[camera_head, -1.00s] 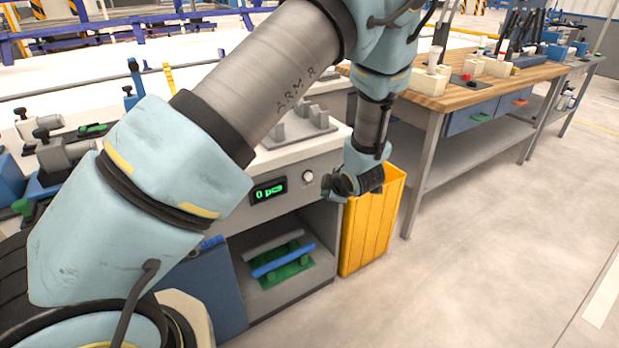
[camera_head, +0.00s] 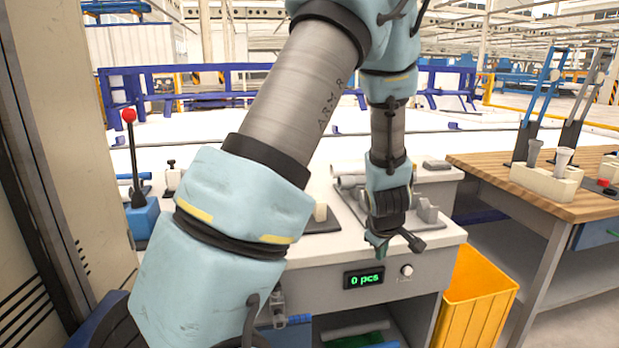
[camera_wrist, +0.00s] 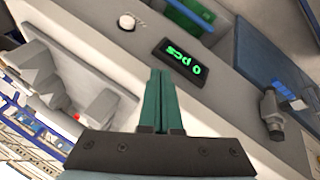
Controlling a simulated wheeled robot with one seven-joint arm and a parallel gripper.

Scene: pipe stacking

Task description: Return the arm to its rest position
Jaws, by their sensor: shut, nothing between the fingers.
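My gripper (camera_head: 377,246) hangs at the end of my bent arm in the head view, in front of the white worktop of the station (camera_head: 445,244). In the wrist view my gripper's two green fingers (camera_wrist: 158,90) lie side by side, shut and empty. They point toward the station's front panel, which bears a display reading "0 pcs" (camera_head: 364,278) and a white knob (camera_head: 406,270). The display also shows in the wrist view (camera_wrist: 182,62). My arm hides part of the worktop.
A yellow bin (camera_head: 478,300) stands right of the station. A wooden workbench (camera_head: 500,172) with white holders is farther right. Grey pipes and a grey fixture (camera_head: 430,209) sit on the worktop close to my gripper. A red-knobbed lever (camera_head: 131,160) stands at the left.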

